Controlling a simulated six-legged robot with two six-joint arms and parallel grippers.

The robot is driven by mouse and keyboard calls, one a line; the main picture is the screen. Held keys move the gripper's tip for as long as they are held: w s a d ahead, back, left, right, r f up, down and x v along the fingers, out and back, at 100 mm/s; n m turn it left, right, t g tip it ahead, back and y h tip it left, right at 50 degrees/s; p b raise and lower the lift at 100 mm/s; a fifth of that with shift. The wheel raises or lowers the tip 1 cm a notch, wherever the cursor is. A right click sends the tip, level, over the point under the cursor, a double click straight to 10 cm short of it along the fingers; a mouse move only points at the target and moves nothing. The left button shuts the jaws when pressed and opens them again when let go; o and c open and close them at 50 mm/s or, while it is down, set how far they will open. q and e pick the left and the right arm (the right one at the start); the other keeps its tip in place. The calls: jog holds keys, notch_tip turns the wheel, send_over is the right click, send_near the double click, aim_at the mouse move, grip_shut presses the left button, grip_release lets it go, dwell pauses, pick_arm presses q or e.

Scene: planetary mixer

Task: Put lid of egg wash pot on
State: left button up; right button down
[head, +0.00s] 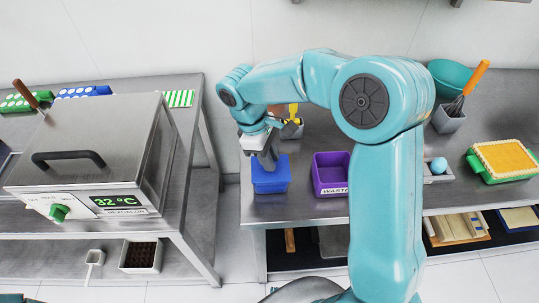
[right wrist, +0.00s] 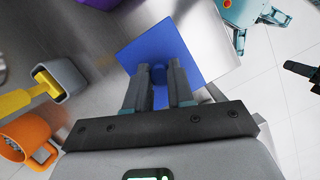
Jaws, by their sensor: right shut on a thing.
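The egg wash pot (head: 270,182) is a blue square pot near the front left edge of the right-hand steel table. My right gripper (head: 268,163) is over it, pointing down. In the right wrist view a blue square lid (right wrist: 183,42) lies under my right gripper (right wrist: 164,72), whose fingers are shut on the lid's round blue knob (right wrist: 158,75). The lid covers the view into the pot. I cannot tell whether it rests fully on the rim.
A purple waste bin (head: 331,174) stands just right of the pot. A grey holder with a yellow-handled tool (head: 293,112) stands behind it. An orange mug (right wrist: 28,137) shows in the wrist view. A steel machine (head: 85,150) stands on the left table, across a floor gap.

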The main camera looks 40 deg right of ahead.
dwell(0.3)
jog(key=shift+f+b, duration=0.65)
jog(key=shift+f, duration=0.4)
jog(key=c, duration=0.9)
grip_release()
jog(key=shift+r, duration=0.1)
jog(key=p+v, duration=0.1)
jog(key=v, duration=1.5)
jog(key=shift+p, duration=0.3)
